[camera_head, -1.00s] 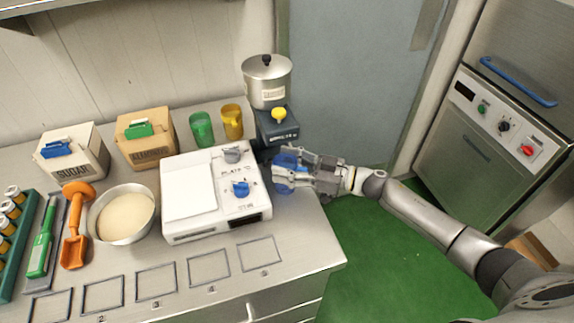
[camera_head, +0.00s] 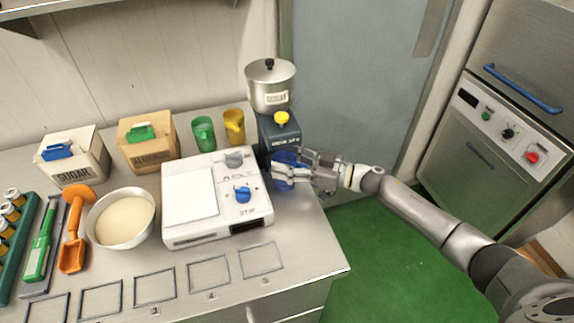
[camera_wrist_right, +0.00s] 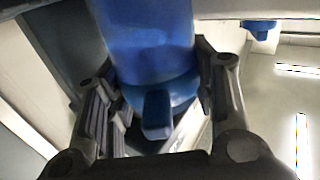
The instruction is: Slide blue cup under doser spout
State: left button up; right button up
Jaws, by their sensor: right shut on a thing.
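The blue cup (camera_head: 287,158) is at the foot of the doser (camera_head: 279,136), mostly hidden by my right gripper in the head view. The doser has a steel hopper (camera_head: 270,85) on top and a yellow knob (camera_head: 281,118) on its front. In the right wrist view the blue cup (camera_wrist_right: 145,45) fills the middle, between the fingers. My right gripper (camera_head: 285,172) is shut on the blue cup; its fingers also show in the wrist view (camera_wrist_right: 160,105). The spout is not clearly visible, so I cannot tell whether the cup is directly under it. My left gripper is not in view.
A white hot plate (camera_head: 190,235) with a blue knob stands just left of the cup. Green (camera_head: 203,133) and yellow (camera_head: 234,126) cups stand behind it. A bowl (camera_head: 121,217), orange scoop (camera_head: 72,240) and ingredient boxes are farther left. Square outlines mark the clear front counter.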

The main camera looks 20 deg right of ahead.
aim_at(283, 152)
jog(key=shift+w+b, duration=0.4)
jog(key=shift+w, duration=0.6)
jog(key=shift+w, duration=0.25)
jog(key=shift+w+b, duration=0.45)
jog(key=shift+w, duration=0.25)
jog(key=o, duration=1.1)
jog(key=shift+d, duration=0.1)
jog(key=v, duration=1.2)
